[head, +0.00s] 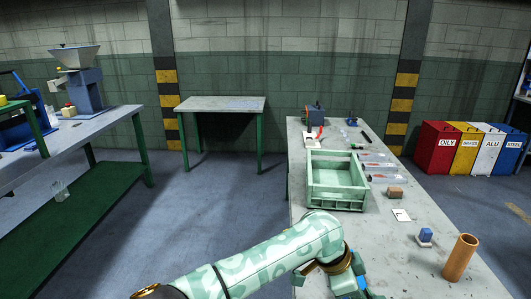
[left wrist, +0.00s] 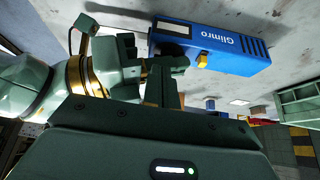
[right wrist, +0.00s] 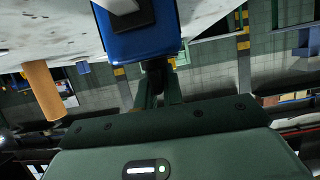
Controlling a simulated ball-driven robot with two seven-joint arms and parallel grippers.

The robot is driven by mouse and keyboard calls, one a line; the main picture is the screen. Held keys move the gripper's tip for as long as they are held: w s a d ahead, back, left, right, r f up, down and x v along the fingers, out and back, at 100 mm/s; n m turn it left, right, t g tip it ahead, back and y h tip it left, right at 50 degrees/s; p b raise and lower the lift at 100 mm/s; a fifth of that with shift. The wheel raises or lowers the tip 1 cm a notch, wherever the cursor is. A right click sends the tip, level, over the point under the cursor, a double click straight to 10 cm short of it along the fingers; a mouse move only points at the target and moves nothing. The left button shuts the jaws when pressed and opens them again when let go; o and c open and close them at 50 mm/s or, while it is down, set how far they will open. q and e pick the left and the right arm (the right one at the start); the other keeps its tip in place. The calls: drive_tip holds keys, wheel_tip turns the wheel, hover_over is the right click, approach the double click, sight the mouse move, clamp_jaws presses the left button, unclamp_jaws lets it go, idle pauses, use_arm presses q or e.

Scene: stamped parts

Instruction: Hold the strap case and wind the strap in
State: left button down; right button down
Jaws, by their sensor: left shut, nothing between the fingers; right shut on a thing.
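The strap case is a blue box lettered "Glimro" with a yellow knob-like part on its side. It shows at the top of the left wrist view (left wrist: 232,48) and at the top of the right wrist view (right wrist: 140,42). My right gripper (right wrist: 158,88) is shut on the case. My left gripper (left wrist: 157,84) is shut and empty, close beside the case and the right fingers; I cannot tell whether it touches. No strap can be made out.
A long grey bench (head: 410,262) runs along the right. On it stand a green crate (head: 318,198), a copper-coloured tube (head: 460,258), a small blue block (head: 425,235) and a brown block (head: 395,192). Coloured bins (head: 435,148) stand farther right.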

use_arm(q)
wheel_tip(320, 180, up, 2)
drive_tip(key=shift+r, duration=0.25)
wheel_tip(320, 180, down, 6)
drive_tip(key=shift+a, duration=0.15)
idle(0.8)
drive_tip(key=shift+s, duration=0.1)
drive_tip(key=shift+w+d, duration=0.2)
drive_tip(key=shift+d, duration=0.25)
idle(0.4)
drive_tip(key=shift+d, duration=0.25)
idle(0.3)
drive_tip(key=shift+s+a, duration=0.1)
drive_tip(key=shift+a, duration=0.05)
